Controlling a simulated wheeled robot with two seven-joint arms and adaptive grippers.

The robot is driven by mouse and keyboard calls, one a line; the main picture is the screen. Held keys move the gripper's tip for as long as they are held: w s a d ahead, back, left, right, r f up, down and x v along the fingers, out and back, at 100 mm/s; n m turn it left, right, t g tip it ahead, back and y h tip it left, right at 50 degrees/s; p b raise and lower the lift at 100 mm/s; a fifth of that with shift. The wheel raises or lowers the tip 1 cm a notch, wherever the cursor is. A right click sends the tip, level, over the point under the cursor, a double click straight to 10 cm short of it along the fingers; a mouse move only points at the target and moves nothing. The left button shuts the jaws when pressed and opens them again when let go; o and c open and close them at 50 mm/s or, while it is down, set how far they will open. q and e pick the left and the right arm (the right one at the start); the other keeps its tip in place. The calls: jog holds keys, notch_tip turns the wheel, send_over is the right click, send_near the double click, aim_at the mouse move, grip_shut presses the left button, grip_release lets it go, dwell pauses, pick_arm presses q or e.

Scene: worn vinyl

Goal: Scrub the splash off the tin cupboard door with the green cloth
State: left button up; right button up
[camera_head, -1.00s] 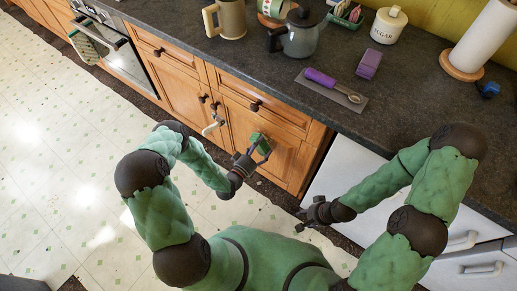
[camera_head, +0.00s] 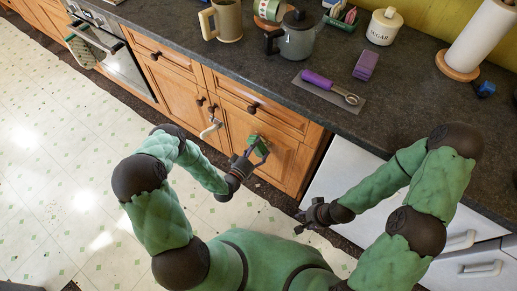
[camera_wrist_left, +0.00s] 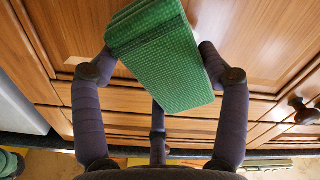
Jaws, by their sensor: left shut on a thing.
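The green cloth (camera_head: 256,143) is a folded, textured pad in my left gripper (camera_head: 253,156). In the left wrist view the cloth (camera_wrist_left: 165,65) is clamped between the fingers of the left gripper (camera_wrist_left: 155,65). It is at the front of the cupboard door (camera_head: 280,165), which looks like orange-brown wood rather than tin. I cannot tell whether the cloth touches the door.
A cream curved object (camera_head: 210,128) is at the door knobs, left of my left gripper. The dark counter (camera_head: 410,110) carries a purple-handled tool (camera_head: 318,80), a purple block (camera_head: 366,65), a teapot (camera_head: 297,38), a sugar jar (camera_head: 385,26) and a paper roll (camera_head: 483,38). The floor at left is clear.

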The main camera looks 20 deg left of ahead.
aim_at(277, 149)
pick_arm(q)
jog(key=w+a, duration=0.2)
jog(key=a, duration=0.4)
jog(key=shift+f, duration=0.3)
jog(key=shift+x, duration=0.9)
dwell(1.5)
jog(key=shift+d, duration=0.15)
jog(key=shift+s+d, duration=0.25)
jog(key=shift+d, duration=0.35)
jog(key=shift+s+d, duration=0.2)
jog(key=shift+d, duration=0.45)
jog(key=shift+s+d, duration=0.25)
jog(key=shift+d, duration=0.35)
jog(key=shift+d, duration=0.15)
jog(key=shift+s+d, duration=0.25)
jog(key=shift+d, duration=0.35)
jog(key=shift+s+d, duration=0.25)
jog(key=shift+d, duration=0.4)
jog(key=shift+s+d, duration=0.25)
jog(key=shift+d, duration=0.35)
jog(key=shift+s+d+p, duration=0.1)
jog(key=shift+s+d, duration=0.15)
jog(key=shift+d, duration=0.4)
jog(key=shift+s+d+p, duration=0.15)
jog(key=shift+s+d, duration=0.05)
jog(key=shift+d, duration=0.5)
jog(key=shift+s+d+p, duration=0.1)
jog(key=shift+s+d, duration=0.15)
jog(key=shift+d, duration=0.4)
